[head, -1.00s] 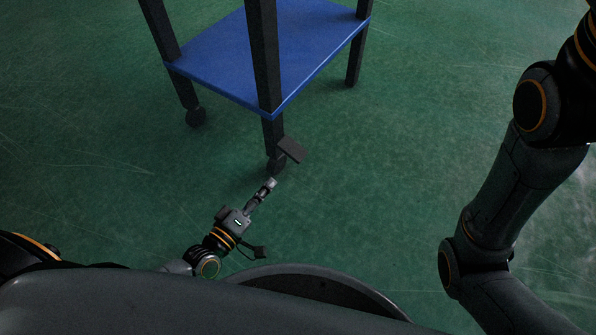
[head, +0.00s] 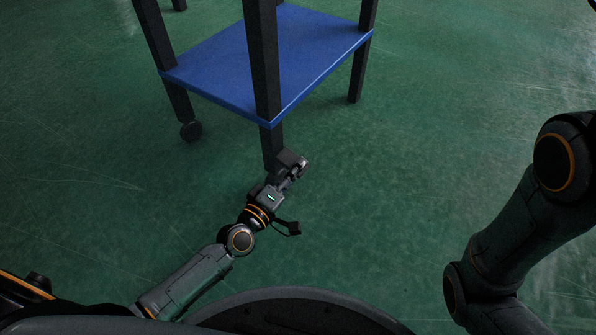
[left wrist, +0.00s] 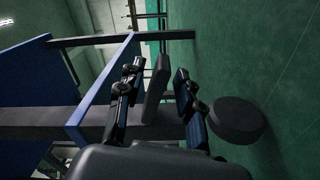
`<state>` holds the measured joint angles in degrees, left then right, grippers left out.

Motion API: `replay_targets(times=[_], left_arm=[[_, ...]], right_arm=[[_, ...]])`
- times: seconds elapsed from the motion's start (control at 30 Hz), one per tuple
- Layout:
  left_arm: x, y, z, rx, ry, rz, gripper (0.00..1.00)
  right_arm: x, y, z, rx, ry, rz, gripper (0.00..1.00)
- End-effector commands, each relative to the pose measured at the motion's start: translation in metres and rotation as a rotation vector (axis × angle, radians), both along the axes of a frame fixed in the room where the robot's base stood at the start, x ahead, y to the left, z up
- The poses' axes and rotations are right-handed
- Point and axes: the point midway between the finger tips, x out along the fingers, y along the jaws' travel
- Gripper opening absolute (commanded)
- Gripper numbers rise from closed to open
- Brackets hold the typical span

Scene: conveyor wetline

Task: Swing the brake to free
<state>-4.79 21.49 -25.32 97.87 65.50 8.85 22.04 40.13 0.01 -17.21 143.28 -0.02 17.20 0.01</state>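The brake is a flat dark paddle (left wrist: 156,88) beside the black caster wheel (left wrist: 237,120) at the foot of the cart's near leg. In the left wrist view it stands between the two fingers of my left gripper (left wrist: 160,92), which is open, with a finger on each side and narrow gaps showing. In the head view my left gripper (head: 296,166) is at the bottom of the near leg and covers the wheel; the paddle (head: 289,157) shows only in part. My right gripper is out of view; only its arm shows.
The cart has a blue lower shelf (head: 262,62) and dark legs, with another caster (head: 190,131) at the left. The shelf edge and near leg (head: 262,60) are close to my left gripper. The green floor (head: 420,120) right of the cart is clear.

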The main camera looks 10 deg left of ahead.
Motion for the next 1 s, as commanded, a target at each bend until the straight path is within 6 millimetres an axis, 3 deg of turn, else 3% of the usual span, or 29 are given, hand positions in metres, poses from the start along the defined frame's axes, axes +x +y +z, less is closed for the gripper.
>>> replay_targets(times=[0.17, 0.43, 0.63, 1.0], left_arm=[[0.0111, -0.0044, 0.0000, -0.001, 0.001, -0.001, 0.36], [0.0121, -0.0047, 0.0003, 0.000, 0.000, -0.001, 0.36], [0.0119, -0.0045, 0.0002, 0.000, 0.000, -0.001, 0.00], [0.0085, -0.0046, 0.0008, -0.007, 0.004, -0.001, 0.00]], right_arm=[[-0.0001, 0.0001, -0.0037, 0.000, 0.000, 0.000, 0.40], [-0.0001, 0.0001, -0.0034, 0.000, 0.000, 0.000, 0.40], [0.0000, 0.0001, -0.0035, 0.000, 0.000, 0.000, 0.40], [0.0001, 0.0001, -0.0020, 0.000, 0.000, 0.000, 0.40]])
